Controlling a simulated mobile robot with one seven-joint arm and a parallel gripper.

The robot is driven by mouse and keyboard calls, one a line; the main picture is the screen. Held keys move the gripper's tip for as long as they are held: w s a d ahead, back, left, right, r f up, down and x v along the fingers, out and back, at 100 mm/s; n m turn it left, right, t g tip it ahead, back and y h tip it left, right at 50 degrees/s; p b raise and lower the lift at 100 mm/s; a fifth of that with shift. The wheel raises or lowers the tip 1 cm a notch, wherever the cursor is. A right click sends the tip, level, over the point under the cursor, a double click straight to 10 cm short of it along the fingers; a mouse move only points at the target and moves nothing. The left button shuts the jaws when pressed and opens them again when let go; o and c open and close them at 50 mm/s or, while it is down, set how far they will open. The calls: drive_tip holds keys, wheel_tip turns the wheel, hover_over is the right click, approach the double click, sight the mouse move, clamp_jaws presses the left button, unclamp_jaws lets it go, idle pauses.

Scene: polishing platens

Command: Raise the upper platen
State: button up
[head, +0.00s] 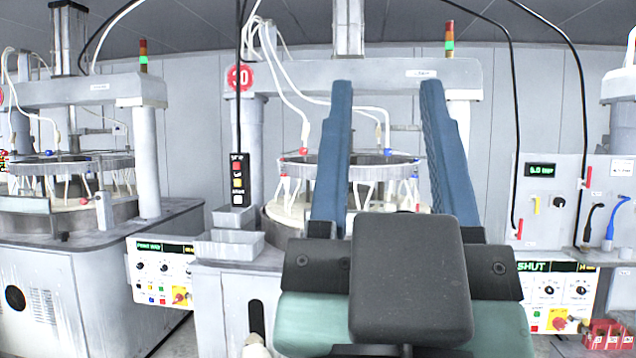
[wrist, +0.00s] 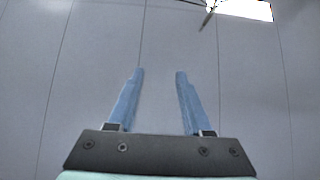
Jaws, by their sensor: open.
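The polishing machine straight ahead in the head view has a ring-shaped upper platen (head: 370,165), partly hidden behind my fingers. White legs or hoses hang under it, above the pale lower platen (head: 279,213). I cannot tell the gap between them. A black hanging pendant (head: 238,180) with red, yellow and white buttons hangs left of this platen. My gripper (head: 387,88) is open and empty, its blue fingers pointing up in front of the machine, apart from the pendant. In the wrist view my gripper (wrist: 160,73) faces a plain grey panelled surface.
A similar machine (head: 100,250) stands at left with a control panel (head: 162,270). At right, a panel reading SHUT (head: 555,295) sits below a gauge box (head: 550,200) with hoses. Red lock-like items (head: 608,335) lie at lower right. A grey tray (head: 228,245) sits below the pendant.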

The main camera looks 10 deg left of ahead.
idle(0.4)
clamp_jaws()
idle(1.6)
